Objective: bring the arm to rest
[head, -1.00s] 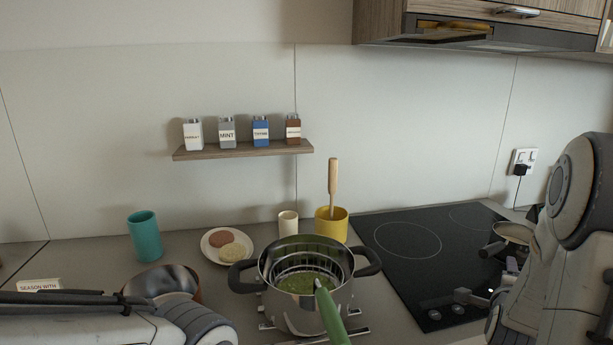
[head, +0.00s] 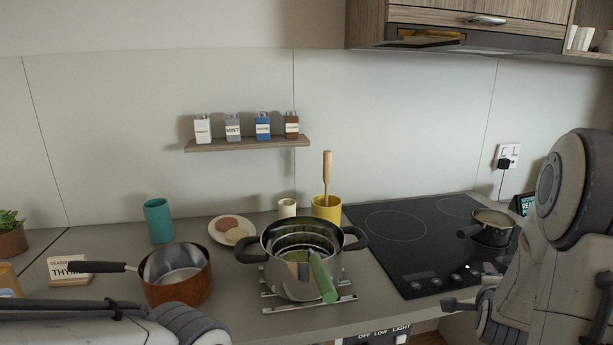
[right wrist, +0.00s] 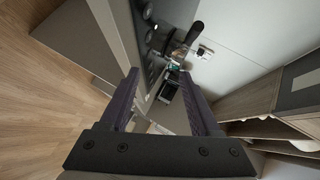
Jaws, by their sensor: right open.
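My right arm (head: 569,230) stands at the right of the head view, in front of the hob. My right gripper (right wrist: 162,98) is open in the right wrist view, with nothing between its two dark fingers. My left arm (head: 100,328) lies along the bottom left edge of the head view; its gripper is not seen. A steel pot (head: 290,282) with black side handles stands on a metal rack on the counter. Green contents show inside it, and a green handle (head: 322,278) leans over its front. I cannot tell whether that handle is a crank.
A copper pan (head: 182,289), a card (head: 68,270), a teal cup (head: 158,221), a plate (head: 216,232) and a yellow cup (head: 327,208) stand on the counter. A small pan (head: 493,228) sits on the black hob (head: 400,250). Wood floor (right wrist: 50,80) shows clear at left in the wrist view.

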